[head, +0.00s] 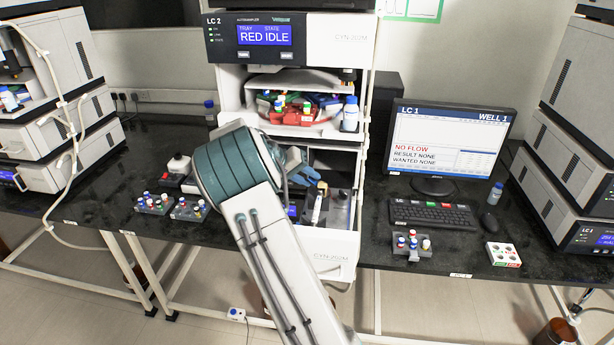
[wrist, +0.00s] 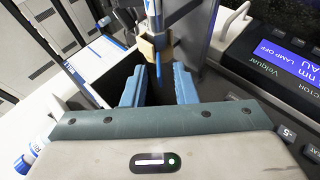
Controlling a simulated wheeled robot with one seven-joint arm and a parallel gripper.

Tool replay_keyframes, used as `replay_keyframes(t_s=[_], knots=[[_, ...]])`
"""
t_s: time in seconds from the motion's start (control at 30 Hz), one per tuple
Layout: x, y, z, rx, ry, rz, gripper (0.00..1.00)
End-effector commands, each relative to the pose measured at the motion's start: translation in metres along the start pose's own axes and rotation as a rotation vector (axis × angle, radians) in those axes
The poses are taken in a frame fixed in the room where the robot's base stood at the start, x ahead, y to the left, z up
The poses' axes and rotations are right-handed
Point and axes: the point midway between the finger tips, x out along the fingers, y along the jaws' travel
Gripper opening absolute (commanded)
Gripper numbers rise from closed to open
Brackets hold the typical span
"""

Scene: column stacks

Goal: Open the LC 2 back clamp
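The LC 2 stack (head: 305,38) stands in the middle of the head view, with a column bay low in its front. A white column (head: 317,208) stands there with a tan clamp piece (head: 322,186) at its top. In the wrist view a white and blue column (wrist: 153,12) passes through a tan clamp (wrist: 155,46), just beyond my fingers. I cannot tell whether this clamp is the back one, or whether it is open. My gripper (wrist: 159,76) has its blue fingers apart with nothing clearly between them. In the head view my gripper (head: 301,168) is at the bay, partly hidden by my arm.
A detector panel (wrist: 278,52) reading LAMP OFF is close on the right in the wrist view. Vial racks (head: 188,209) stand on the bench left of my arm. A monitor (head: 447,140) and keyboard (head: 434,214) stand to the right. A blue-capped bottle (head: 350,114) sits on the shelf above.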

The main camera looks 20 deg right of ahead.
Motion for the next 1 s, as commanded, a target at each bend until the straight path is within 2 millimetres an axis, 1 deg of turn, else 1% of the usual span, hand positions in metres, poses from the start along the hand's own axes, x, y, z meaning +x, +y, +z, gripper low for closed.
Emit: replay_keyframes(t_s=[0.17, 0.2, 0.27, 0.3, 0.67, 0.87, 1.0], knots=[[0.0, 0.0, 0.0, 0.0, 0.0, 0.0, 0.26], [0.0, 0.0, 0.0, 0.0, 0.0, 0.0, 0.23], [0.0, 0.0, 0.0, 0.0, 0.0, 0.0, 0.06], [0.0, 0.0, 0.0, 0.0, 0.0, 0.0, 0.0], [0.0, 0.002, 0.0, 0.011, 0.0, -0.02, 0.0], [0.002, 0.006, 0.001, 0.045, 0.001, -0.101, 0.0], [0.003, 0.012, 0.001, 0.087, 0.001, -0.196, 0.0]])
